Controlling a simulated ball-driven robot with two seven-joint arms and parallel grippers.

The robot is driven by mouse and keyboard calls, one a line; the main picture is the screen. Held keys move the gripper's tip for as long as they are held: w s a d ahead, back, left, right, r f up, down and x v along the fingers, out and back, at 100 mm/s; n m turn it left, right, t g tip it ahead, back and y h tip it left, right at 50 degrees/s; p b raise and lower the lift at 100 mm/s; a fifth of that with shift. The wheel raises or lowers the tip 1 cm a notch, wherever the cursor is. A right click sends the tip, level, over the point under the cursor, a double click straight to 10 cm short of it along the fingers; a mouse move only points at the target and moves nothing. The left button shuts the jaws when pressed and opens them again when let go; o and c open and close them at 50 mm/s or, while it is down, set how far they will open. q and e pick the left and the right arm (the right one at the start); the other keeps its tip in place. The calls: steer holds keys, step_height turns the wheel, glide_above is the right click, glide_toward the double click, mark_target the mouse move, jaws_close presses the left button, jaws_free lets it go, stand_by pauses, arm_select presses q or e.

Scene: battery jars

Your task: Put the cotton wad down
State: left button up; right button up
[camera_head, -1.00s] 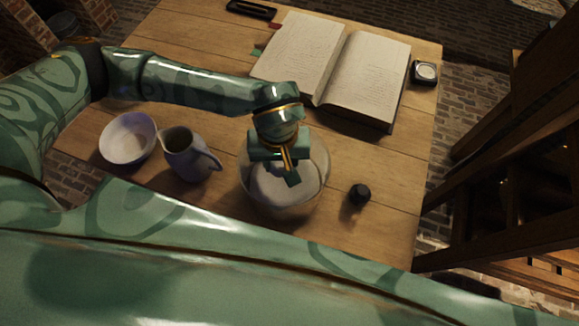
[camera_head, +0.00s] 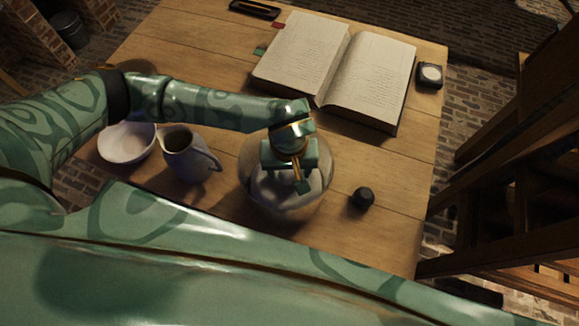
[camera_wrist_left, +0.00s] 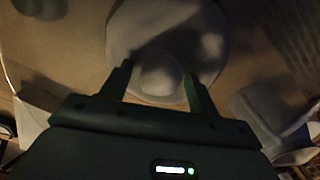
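A clear round glass jar (camera_head: 262,205) stands at the front of the wooden table with something pale inside. My left gripper (camera_head: 299,180) points down over and into the outline of this jar. In the left wrist view, its two fingers (camera_wrist_left: 160,75) are spread apart. A small pale rounded lump, seemingly the cotton wad (camera_wrist_left: 162,78), shows between the fingertips with gaps on both sides. Behind it is a wider pale disc (camera_wrist_left: 150,35). The head view hides the wad behind the gripper. My right gripper is out of view.
A white bowl (camera_head: 126,145) and a pale jug (camera_head: 183,158) stand left of the jar, under my left arm. A small dark knob-like object (camera_head: 363,197) is to the right. An open book (camera_head: 365,75) lies behind.

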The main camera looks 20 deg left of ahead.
arm_select(q)
step_height(320, 180, up, 12)
steer(key=p, duration=0.2)
steer(key=shift+r+p, duration=0.2)
steer(key=shift+p, duration=0.15)
steer(key=shift+f, duration=0.1)
stand_by(0.4)
